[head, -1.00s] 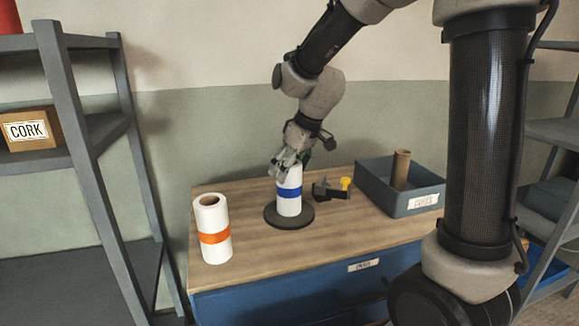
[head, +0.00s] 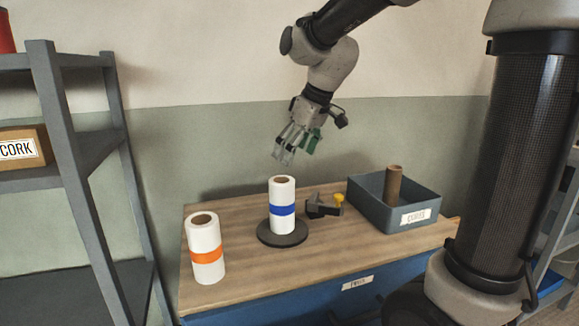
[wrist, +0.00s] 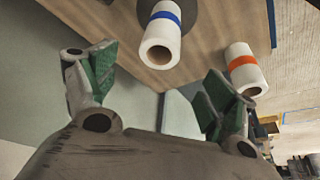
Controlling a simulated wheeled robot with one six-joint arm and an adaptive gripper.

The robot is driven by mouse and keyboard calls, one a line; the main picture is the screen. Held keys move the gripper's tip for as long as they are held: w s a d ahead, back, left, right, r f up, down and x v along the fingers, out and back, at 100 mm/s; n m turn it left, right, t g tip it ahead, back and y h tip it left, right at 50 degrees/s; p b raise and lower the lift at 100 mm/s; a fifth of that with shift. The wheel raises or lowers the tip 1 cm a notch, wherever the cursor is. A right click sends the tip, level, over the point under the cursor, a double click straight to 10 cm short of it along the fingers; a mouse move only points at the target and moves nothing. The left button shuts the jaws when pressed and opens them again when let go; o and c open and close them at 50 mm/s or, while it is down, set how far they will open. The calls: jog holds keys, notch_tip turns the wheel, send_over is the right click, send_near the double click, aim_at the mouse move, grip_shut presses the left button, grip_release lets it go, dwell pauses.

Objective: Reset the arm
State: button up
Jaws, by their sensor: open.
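My gripper (head: 284,156) is open and empty, in the air above and behind the blue-banded roll in the head view. Its two green-padded fingers stand wide apart in the wrist view (wrist: 152,95), with nothing between them. The white roll with a blue band (head: 282,190) stands upright on a dark round base (head: 268,237) on the wooden bench. It also shows in the wrist view (wrist: 162,35), apart from the fingers. My arm reaches down from the top of the head view.
A white roll with an orange band (head: 205,240) stands at the bench's left front. A grey bin (head: 420,198) holds a brown tube (head: 393,185). A grey shelf (head: 75,150) with a cork box (head: 22,148) stands left.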

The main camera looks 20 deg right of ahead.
jog(key=shift+s+d+r, duration=0.1)
jog(key=shift+s+r, duration=0.05)
jog(key=shift+r, duration=0.2)
dwell(0.3)
jog(key=s+d+f+m+h, duration=0.1)
jog(key=s+d+f+m, duration=0.1)
jog(key=s+d, duration=0.4)
jog(key=s+d+f+m+h, duration=0.1)
jog(key=s+d+m, duration=0.4)
jog(key=s, duration=1.1)
jog(key=shift+s+d+f+h, duration=0.35)
jog(key=shift+d+f+h, duration=0.05)
jog(key=shift+d+f, duration=0.2)
